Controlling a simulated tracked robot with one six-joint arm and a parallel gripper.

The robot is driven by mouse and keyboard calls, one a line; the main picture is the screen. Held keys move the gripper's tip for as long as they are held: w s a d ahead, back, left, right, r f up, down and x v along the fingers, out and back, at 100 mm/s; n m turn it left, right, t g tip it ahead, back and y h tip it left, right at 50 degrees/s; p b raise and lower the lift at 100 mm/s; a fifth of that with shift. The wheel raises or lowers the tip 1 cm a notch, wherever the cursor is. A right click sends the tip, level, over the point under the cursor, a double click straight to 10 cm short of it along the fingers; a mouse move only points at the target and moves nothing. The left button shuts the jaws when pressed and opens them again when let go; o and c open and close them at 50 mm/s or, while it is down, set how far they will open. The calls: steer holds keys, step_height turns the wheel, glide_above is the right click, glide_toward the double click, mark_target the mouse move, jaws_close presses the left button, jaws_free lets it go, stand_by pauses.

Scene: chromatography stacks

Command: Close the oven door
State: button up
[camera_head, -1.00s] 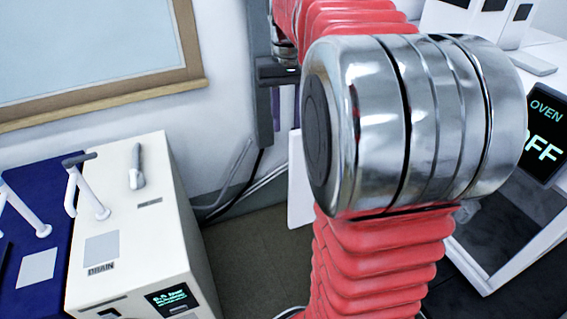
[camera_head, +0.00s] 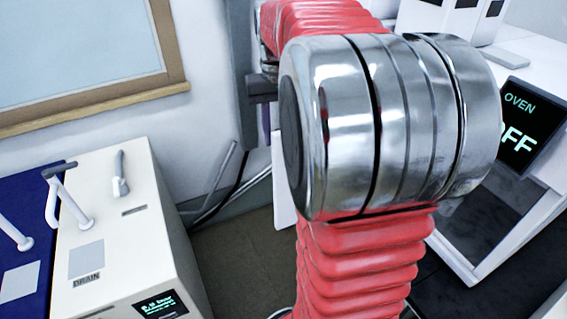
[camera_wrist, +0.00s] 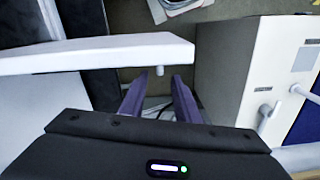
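The oven shows at the right in the head view, with a dark display (camera_head: 520,125) reading OVEN and OFF above a white-framed opening with a dark inside. A white panel, which looks like the open oven door, shows as a narrow strip (camera_head: 283,185) left of my arm; the arm hides the rest. In the wrist view the door (camera_wrist: 95,55) is a white slab at upper left with a small peg on its edge. My gripper (camera_wrist: 158,82) has its two purple fingers apart, empty, just beside the peg end. Contact cannot be told. In the head view my gripper (camera_head: 265,115) is mostly hidden.
A cream cabinet marked DRAIN (camera_head: 120,225) stands at the left, and on the right in the wrist view (camera_wrist: 250,75). Cables run along the wall base. Dark floor (camera_head: 235,255) lies free between cabinet and oven.

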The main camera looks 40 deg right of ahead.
step_height(320, 180, down, 11)
steer(key=shift+r, duration=0.1)
stand_by(0.4)
steer(key=shift+c, duration=0.5)
jaws_close()
